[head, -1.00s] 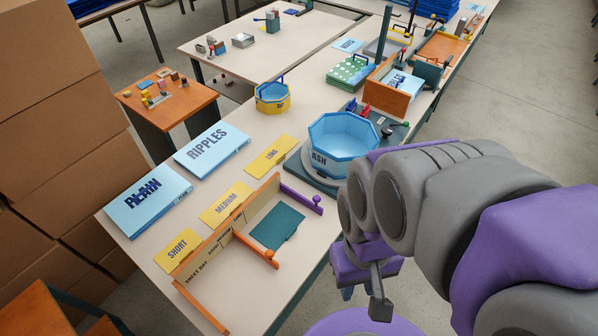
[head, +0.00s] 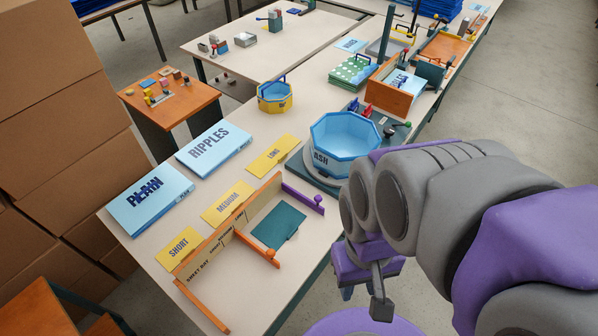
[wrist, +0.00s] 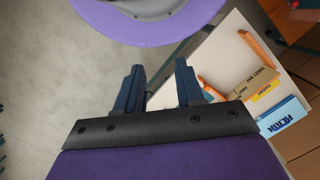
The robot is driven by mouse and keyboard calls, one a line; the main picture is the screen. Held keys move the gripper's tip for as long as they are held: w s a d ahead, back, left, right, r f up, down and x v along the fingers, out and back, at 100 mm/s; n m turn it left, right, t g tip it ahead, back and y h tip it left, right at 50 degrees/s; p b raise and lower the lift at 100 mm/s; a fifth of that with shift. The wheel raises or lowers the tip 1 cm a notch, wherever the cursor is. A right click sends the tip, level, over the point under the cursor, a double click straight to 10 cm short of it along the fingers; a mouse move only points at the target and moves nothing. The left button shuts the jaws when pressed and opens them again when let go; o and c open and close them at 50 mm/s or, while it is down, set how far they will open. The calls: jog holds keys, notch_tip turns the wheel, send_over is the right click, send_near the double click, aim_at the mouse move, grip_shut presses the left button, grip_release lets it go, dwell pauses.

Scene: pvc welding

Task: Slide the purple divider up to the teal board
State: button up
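The purple divider (head: 301,197), a thin bar with a round knob at its right end, stands beyond the teal board, its left end at the orange fence (head: 222,232). The teal board (head: 278,226) lies flat on the table between the purple divider and an orange divider (head: 256,248) with an orange knob. A strip of pale table shows between purple divider and board. My gripper (head: 362,290) hangs off the table's right edge, apart from both. In the wrist view my gripper (wrist: 159,85) has its dark fingers spread, with nothing between them.
Yellow SHORT (head: 179,247), MEDIUM (head: 228,202) and LONG (head: 271,155) cards lie behind the fence. A blue ASH tub (head: 345,137) stands just beyond the purple divider. Blue boxes (head: 149,202) stand at left. The floor right of the table is clear.

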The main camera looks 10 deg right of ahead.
jog(key=shift+o, duration=0.6)
jog(key=shift+w, duration=0.25)
jog(key=shift+o, duration=0.9)
jog(key=w, duration=1.3)
jog(key=shift+w+d+f+y+p, duration=0.15)
jog(key=shift+w+d+y+p, duration=0.15)
jog(key=shift+w+d+p, duration=0.15)
jog(key=n+t+y+p, duration=0.1)
jog(key=n+y+p, duration=0.1)
send_over(319, 196)
jog(key=d, duration=0.3)
jog(key=w+d+f+x, duration=0.1)
jog(key=d+x, duration=0.1)
jog(key=x, duration=0.7)
jog(key=d+x, duration=0.2)
jog(key=x, duration=1.3)
jog(key=w+b+x, duration=0.1)
jog(key=x, duration=1)
jog(key=shift+w+d+f+b, duration=0.25)
jog(key=shift+d+f+b, duration=0.05)
jog(key=shift+f+b, duration=0.15)
grip_shut()
